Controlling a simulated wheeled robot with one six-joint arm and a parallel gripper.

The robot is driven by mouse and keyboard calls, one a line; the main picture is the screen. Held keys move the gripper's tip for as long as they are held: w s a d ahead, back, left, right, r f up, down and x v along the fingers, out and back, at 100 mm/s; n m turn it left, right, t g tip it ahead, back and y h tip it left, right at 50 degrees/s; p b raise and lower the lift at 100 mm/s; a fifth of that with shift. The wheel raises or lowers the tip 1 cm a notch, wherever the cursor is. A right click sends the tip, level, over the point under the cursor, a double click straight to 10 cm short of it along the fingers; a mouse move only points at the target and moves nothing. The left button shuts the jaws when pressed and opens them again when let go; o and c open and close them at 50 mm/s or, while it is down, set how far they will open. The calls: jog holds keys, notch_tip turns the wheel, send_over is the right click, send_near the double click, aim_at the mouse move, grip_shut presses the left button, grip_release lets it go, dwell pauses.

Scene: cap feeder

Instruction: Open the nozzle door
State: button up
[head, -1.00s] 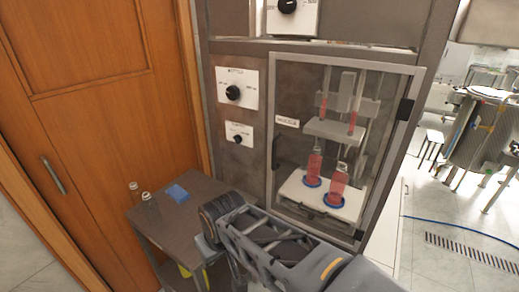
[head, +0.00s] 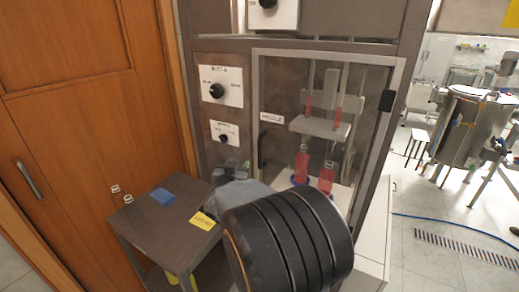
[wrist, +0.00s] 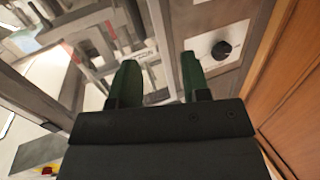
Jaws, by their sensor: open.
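The nozzle door (head: 275,95) is a clear pane in a grey metal frame on the cabinet, and it looks shut in the head view. Its black upright handle (head: 262,148) is on the left side, with a dark hinge (head: 387,100) on the right. Two bottles of red liquid (head: 302,163) stand behind the pane below the nozzles. My gripper (wrist: 160,80) shows two green fingers, apart and empty, in the wrist view. It faces the cabinet front near the door's left side and the knob panel. In the head view my own arm hides part of the door's lower area.
Two white panels with black knobs (head: 217,90) are left of the door. A dark cart (head: 150,225) below holds small bottles, a blue item (head: 163,195) and a yellow label (head: 203,221).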

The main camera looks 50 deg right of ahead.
aim_at(259, 147)
jog(key=shift+m+g+h, duration=0.6)
jog(key=shift+g+h, duration=0.2)
jog(key=x, duration=0.5)
jog(key=s+x, duration=0.1)
jog(key=x, duration=0.4)
jog(key=s+d+p+x, duration=0.1)
jog(key=x, duration=0.3)
jog(key=shift+w+d, duration=0.15)
jog(key=shift+d, duration=0.2)
grip_shut()
